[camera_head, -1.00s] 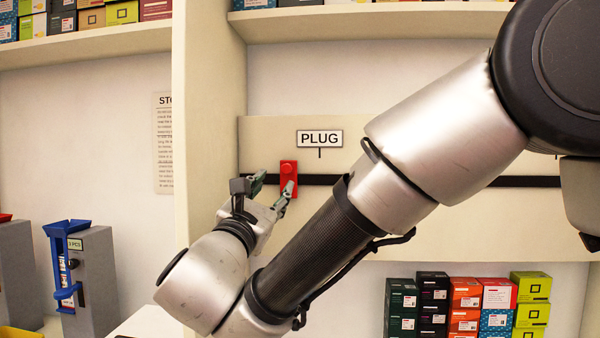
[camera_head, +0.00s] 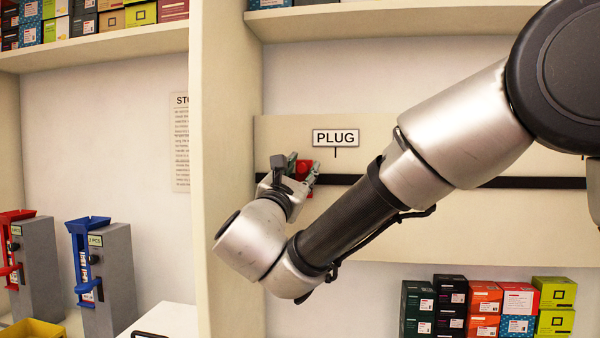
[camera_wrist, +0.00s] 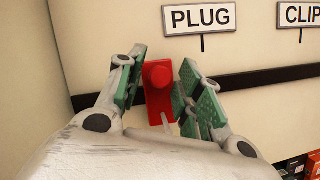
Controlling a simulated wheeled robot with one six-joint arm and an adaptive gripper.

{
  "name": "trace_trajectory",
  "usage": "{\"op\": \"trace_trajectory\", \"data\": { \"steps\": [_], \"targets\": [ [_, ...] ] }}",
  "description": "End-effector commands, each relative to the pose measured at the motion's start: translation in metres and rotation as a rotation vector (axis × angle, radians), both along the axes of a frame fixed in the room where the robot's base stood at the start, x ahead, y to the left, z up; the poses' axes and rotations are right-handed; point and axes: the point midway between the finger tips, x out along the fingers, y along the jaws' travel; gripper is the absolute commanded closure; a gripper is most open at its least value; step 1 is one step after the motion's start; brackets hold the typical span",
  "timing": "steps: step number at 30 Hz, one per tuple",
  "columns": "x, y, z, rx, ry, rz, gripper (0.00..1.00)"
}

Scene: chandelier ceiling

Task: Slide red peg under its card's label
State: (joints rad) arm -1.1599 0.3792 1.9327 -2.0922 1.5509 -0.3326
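The red peg (camera_head: 304,169) is a block with a round knob, on the dark horizontal rail (camera_head: 450,182) of a cream panel. It sits left of the stem under the white PLUG label (camera_head: 336,138). The wrist view shows the same peg (camera_wrist: 159,92) left of the PLUG label (camera_wrist: 200,18). My gripper (camera_head: 291,178) is at the peg, its green-padded fingers on either side of it. In the wrist view my gripper (camera_wrist: 160,94) looks open around the peg; whether a pad touches is unclear. The peg's lower part is partly hidden.
A CLIP label (camera_wrist: 301,14) stands further right along the rail. An upright shelf wall (camera_head: 226,180) is close to the gripper's left. Stacked boxes (camera_head: 485,308) stand below the panel. Blue (camera_head: 85,250) and red (camera_head: 12,245) holders are at lower left. The rail right of the peg looks clear.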

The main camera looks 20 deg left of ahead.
Motion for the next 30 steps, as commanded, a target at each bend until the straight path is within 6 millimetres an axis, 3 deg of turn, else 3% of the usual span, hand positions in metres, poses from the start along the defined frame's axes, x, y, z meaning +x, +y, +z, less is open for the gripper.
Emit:
{"op": "trace_trajectory", "data": {
  "steps": [1,5,11,22,30],
  "targets": [
    [0.000,0.000,0.000,0.000,0.000,0.000,0.79],
    [0.000,0.000,0.000,0.000,0.000,0.000,1.00],
    [0.000,-0.002,0.000,0.000,0.000,0.000,1.00],
    [0.009,-0.065,0.000,-0.001,0.000,-0.001,1.00],
    [0.009,-0.070,0.000,0.000,0.001,0.000,1.00]
  ]
}}
